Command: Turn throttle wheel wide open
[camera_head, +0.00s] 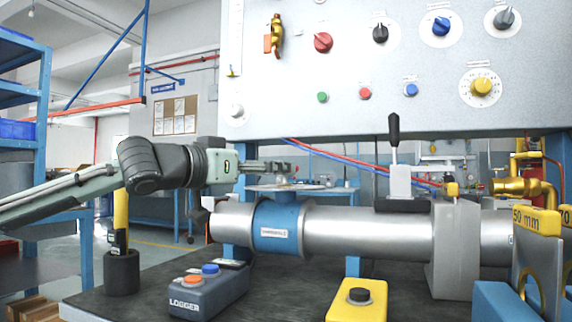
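A steel pipe (365,235) lies across the bench with a blue collar (277,228) around it. On top of the collar is a flat blue-grey wheel (285,188), seen almost edge-on, which looks like the throttle wheel. My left gripper (284,169) comes in from the left, lies roughly level just above the wheel and points right. A narrow gap seems to show between it and the wheel, but I cannot tell whether they touch. Its fingers are small and seen from the side, so their opening is unclear. My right gripper is not in view.
A panel (300,110) with knobs and buttons hangs above the pipe. A black-handled lever (394,140) stands right of the wheel. A logger box (205,290), a yellow button box (358,302) and a black cup (122,272) stand on the dark bench top (270,300).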

